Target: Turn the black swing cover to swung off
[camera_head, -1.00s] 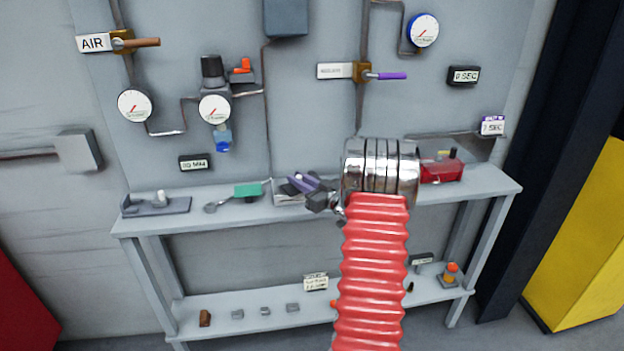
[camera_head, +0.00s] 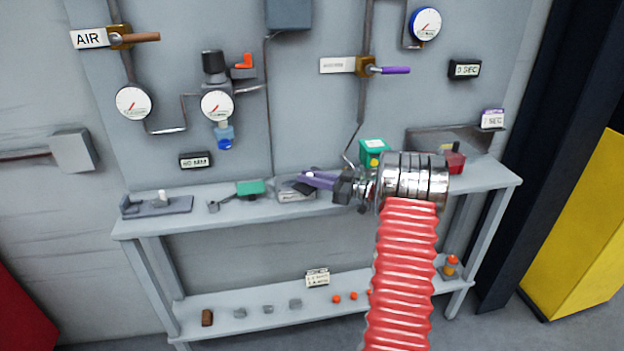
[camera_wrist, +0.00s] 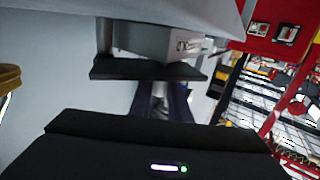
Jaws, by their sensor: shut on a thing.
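The black swing cover (camera_wrist: 150,69) is a flat dark plate at the face of a grey box (camera_wrist: 150,40) in the wrist view. In the head view the cover (camera_head: 289,187) is a small dark patch on the box (camera_head: 297,195) on the upper shelf. My gripper (camera_head: 305,179) comes from the right, its purple fingers at the cover. In the wrist view the fingers of my gripper (camera_wrist: 163,90) reach up to the plate and are shut on it. The fingertips' exact hold is hidden behind the plate.
A green-topped part (camera_head: 250,187) lies left of the box on the shelf. A green box (camera_head: 374,151) and a red box (camera_head: 454,160) stand to the right, near my arm. Gauges and a purple-handled valve (camera_head: 390,70) are on the panel above.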

